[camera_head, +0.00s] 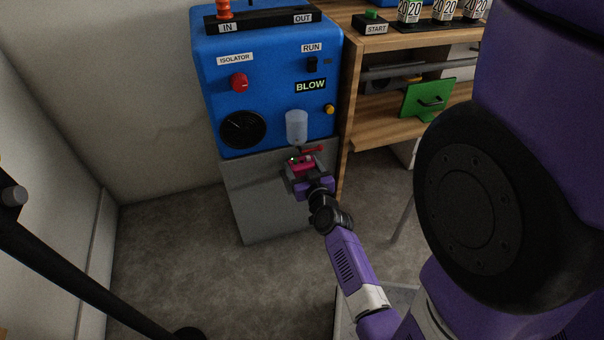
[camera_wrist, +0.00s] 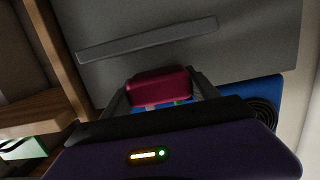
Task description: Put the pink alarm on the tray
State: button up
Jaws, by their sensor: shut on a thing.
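The pink alarm (camera_head: 301,163) is between the fingers of my gripper (camera_head: 305,170), in front of the blue machine's lower right part. In the wrist view the pink alarm (camera_wrist: 160,86) shows as a dark pink block between the two dark fingers of my gripper (camera_wrist: 160,92). The gripper is shut on it and holds it off the floor. Part of the alarm is hidden by the gripper body. I cannot clearly make out a separate tray in either view.
The blue machine (camera_head: 265,95) stands on a grey cabinet (camera_head: 262,210). A clear bowl (camera_head: 297,125) hangs close above my gripper, with a red handle (camera_head: 313,150) beside it. A wooden bench (camera_head: 400,40) stands to the right, with a green panel (camera_head: 425,99) underneath. Floor (camera_head: 180,250) is clear at left.

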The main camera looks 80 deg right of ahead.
aim_at(302, 173)
jog(key=shift+f+b, duration=0.95)
jog(key=shift+f, duration=0.45)
jog(key=shift+f, duration=0.1)
jog(key=o, duration=1.5)
jog(key=p+v, duration=0.3)
jog(key=v, duration=0.9)
jog(key=w+a+r+n+t+y, duration=0.2)
jog(key=a+n+t+y, duration=0.1)
jog(key=a, duration=0.6)
jog(key=w+a+r+n+t+y, duration=0.2)
jog(key=a+n, duration=0.1)
jog(key=a, duration=0.7)
jog(key=s+a+r+n+y, duration=0.1)
jog(key=a+r+n+y, duration=0.1)
jog(key=a, duration=0.3)
jog(key=s+a+r+n+t+y, duration=0.1)
jog(key=s+a+r+n+y, duration=0.1)
jog(key=a+r+y, duration=0.2)
jog(key=s+a+r+n+t+y, duration=0.1)
jog(key=s+a+r+n+y, duration=0.1)
jog(key=a+r, duration=0.3)
jog(key=shift+a+n+y, duration=0.3)
jog(key=shift+a+y, duration=0.4)
jog(key=shift+a, duration=0.6)
